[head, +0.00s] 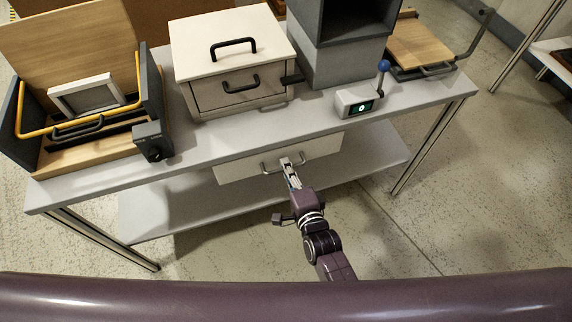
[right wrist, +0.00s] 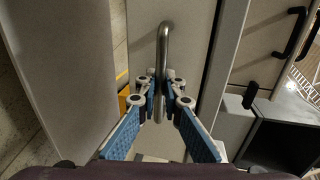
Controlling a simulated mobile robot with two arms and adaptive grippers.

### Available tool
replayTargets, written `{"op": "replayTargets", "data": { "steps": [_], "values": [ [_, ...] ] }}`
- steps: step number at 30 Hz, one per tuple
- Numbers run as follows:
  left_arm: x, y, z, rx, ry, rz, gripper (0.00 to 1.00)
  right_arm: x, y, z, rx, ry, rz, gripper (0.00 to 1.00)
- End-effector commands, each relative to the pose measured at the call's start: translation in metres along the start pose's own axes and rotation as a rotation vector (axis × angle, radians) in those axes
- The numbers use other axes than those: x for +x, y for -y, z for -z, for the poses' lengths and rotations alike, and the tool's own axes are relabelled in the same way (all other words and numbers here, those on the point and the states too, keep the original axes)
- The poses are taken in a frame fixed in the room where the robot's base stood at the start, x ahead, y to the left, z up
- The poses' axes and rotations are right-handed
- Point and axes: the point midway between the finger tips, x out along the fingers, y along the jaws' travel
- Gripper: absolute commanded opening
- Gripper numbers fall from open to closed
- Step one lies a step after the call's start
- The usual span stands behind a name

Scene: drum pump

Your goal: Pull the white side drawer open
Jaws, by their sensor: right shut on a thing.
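The white side drawer (head: 233,170) hangs under the front edge of the grey table top. Its front is pale and flat, and I cannot tell whether it stands out from the table at all. Its metal bar handle (head: 265,168) shows in the head view, and in the right wrist view the handle (right wrist: 163,45) runs upright in the picture. My right gripper (head: 287,166) is at the handle, with its blue-padded fingers (right wrist: 161,85) shut on the bar from both sides. The gripper hides part of the handle. My left gripper is not in view.
On the table top (head: 210,140) stand a wooden rack with a yellow bar (head: 20,110), a cream box with black handles (head: 200,50), a grey open bin (head: 330,70) and a small device with a blue knob (head: 384,64). A lower shelf (head: 180,210) lies beneath. The floor in front is clear.

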Motion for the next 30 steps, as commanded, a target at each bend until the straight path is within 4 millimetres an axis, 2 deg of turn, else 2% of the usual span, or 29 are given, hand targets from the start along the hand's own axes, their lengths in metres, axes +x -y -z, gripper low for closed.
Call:
{"op": "replayTargets", "data": {
  "steps": [8,15,24,30],
  "values": [
    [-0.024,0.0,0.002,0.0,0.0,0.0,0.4,-0.05,-0.009,0.0,-0.001,0.001,-0.01,0.0],
    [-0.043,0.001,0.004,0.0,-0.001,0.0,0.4,-0.114,-0.023,0.0,-0.001,0.002,-0.011,0.0],
    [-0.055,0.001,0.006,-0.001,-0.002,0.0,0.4,-0.191,-0.041,-0.001,-0.001,0.002,-0.009,0.0],
    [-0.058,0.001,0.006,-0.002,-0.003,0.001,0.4,-0.229,-0.049,0.0,-0.001,0.002,-0.008,0.0]
  ]
}}
